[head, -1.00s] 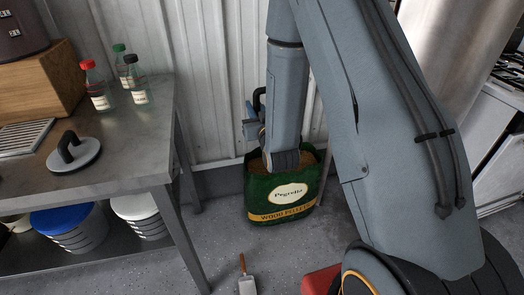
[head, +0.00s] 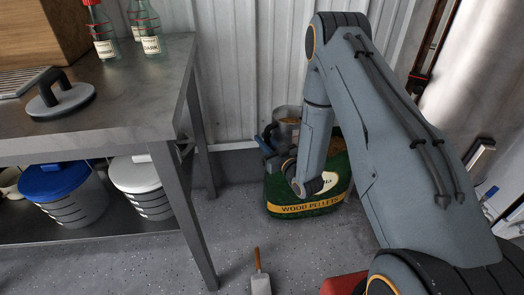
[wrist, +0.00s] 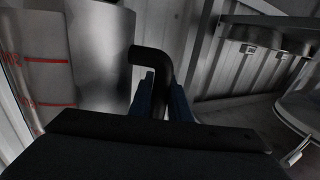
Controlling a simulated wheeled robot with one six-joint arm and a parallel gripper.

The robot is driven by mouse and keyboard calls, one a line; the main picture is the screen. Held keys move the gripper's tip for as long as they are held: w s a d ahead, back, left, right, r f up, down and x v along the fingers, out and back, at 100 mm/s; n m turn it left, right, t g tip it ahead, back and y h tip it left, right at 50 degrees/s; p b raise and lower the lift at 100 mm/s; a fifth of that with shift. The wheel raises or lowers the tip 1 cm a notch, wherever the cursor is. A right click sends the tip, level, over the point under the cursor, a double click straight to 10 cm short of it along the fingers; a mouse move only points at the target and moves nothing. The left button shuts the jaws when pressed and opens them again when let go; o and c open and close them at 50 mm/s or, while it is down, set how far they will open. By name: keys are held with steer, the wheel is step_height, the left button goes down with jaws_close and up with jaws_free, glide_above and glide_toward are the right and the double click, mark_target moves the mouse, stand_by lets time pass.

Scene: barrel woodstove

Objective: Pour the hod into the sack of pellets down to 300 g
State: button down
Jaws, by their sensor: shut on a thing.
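The hod (head: 288,130) is a grey metal container with tan pellets visible inside. In the head view it is above the back left of the sack and looks roughly upright. My gripper (head: 270,150) is at its left front, partly hidden by my arm. In the wrist view my gripper's blue fingers (wrist: 163,98) are shut on the hod's black handle (wrist: 152,58). The hod's metal side (wrist: 100,55) is left of it. The green sack of pellets (head: 338,165) stands on the floor, its mouth largely hidden behind my arm and the hod.
A metal table (head: 120,105) stands at left with bottles (head: 150,35) and a black-handled disc (head: 60,100). Lidded buckets (head: 62,192) sit on its lower shelf. A small shovel (head: 260,282) lies on the floor. The corrugated wall is close behind.

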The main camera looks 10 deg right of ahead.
mark_target(267, 129)
steer(key=r+m, duration=0.1)
steer(key=d+r+m+p, duration=0.1)
steer(key=w+r+m+p, duration=0.1)
steer(key=r+m, duration=0.1)
steer(key=shift+d+g, duration=0.15)
steer(key=shift+g, duration=0.15)
steer(key=shift+s+f, duration=0.15)
stand_by(1.5)
stand_by(0.3)
steer(key=shift+p, duration=0.3)
steer(key=shift+d+r, duration=0.1)
steer(key=shift+r, duration=0.1)
